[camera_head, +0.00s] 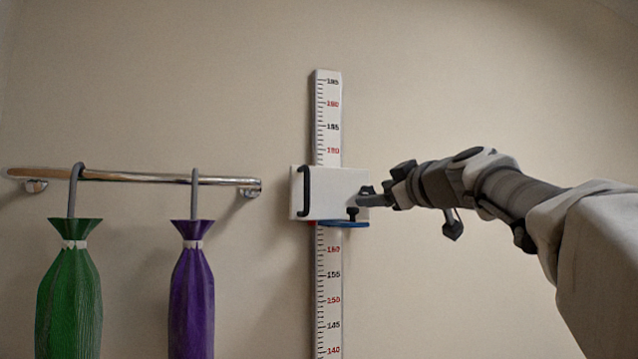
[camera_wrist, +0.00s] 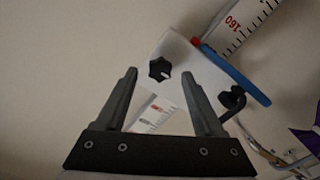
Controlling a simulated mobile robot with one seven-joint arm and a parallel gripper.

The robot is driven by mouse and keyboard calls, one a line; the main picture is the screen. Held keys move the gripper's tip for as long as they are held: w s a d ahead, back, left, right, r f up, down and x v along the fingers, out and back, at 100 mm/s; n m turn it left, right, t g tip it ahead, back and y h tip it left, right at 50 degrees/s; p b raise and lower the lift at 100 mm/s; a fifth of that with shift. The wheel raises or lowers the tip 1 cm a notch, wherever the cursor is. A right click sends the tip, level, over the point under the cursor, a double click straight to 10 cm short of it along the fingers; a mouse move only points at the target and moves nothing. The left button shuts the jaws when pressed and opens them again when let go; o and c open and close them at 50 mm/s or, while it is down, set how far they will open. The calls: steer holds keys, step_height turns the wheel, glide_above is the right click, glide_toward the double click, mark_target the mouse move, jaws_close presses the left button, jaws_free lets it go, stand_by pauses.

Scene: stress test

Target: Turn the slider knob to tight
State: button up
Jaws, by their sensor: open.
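The white slider block (camera_head: 330,187) sits on the vertical height ruler, with a black C-shaped handle (camera_head: 304,191) at its left end. The black lobed slider knob (camera_wrist: 160,70) is on the block's white face in the wrist view. In the head view, the knob (camera_head: 352,212) appears as a small dark shape at the block's lower right. My gripper (camera_head: 366,194) is at the block's right end. In the wrist view, my gripper (camera_wrist: 161,75) is open, with the knob showing between its fingertips. Contact with the knob cannot be told. No tight marking is readable.
A blue plate (camera_head: 343,223) lies along the block's underside. The ruler (camera_head: 328,290) runs up the beige wall. At left, a chrome rail (camera_head: 130,176) carries a green umbrella (camera_head: 70,290) and a purple umbrella (camera_head: 191,290). The wall right of the ruler is bare.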

steer(key=shift+x, duration=0.85)
steer(key=shift+c, duration=0.3)
jaws_close()
